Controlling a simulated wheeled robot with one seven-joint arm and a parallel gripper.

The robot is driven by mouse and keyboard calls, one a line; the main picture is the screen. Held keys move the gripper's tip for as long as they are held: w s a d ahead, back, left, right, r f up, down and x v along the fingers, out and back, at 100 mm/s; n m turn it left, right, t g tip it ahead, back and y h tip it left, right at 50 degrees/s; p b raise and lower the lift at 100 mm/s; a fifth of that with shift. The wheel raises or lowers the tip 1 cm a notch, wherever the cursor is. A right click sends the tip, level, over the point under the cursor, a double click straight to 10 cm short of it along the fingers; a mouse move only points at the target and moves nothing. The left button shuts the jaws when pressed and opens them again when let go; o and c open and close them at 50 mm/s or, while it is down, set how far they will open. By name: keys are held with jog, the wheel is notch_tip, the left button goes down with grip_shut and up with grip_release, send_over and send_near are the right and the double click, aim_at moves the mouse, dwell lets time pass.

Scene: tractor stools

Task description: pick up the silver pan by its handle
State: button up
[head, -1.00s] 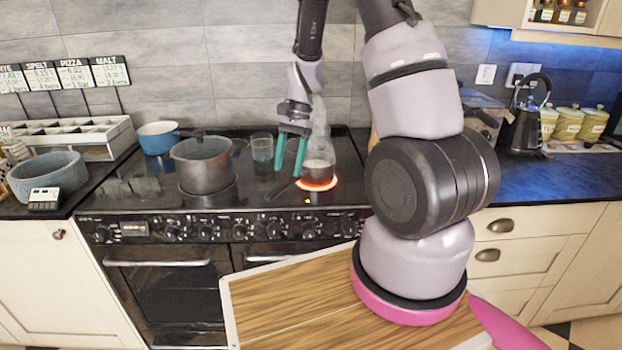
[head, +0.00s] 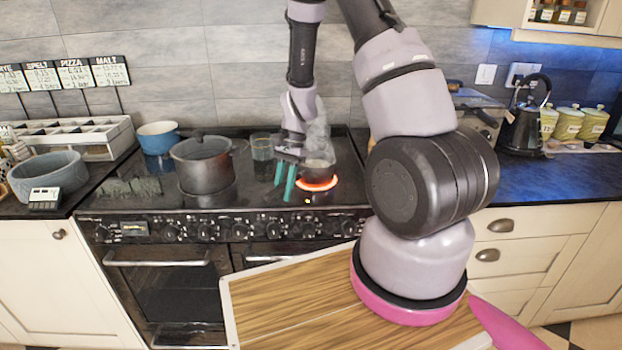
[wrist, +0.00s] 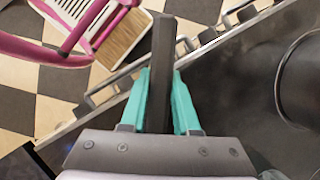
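The silver pan (head: 318,164) sits on a glowing red burner at the front right of the hob, with steam over it. My gripper (head: 284,182), with teal fingers, points down at the pan's left, over the front of the hob. In the wrist view the dark pan handle (wrist: 163,55) runs between the two teal fingers of my gripper (wrist: 162,92). The fingers lie close along both sides of it. I cannot tell whether they press on it. The pan's body is hidden in the wrist view, and the gripper covers most of the handle in the head view.
The hob's front edge with knobs (head: 240,231) lies close in front.

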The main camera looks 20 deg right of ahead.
grip_shut()
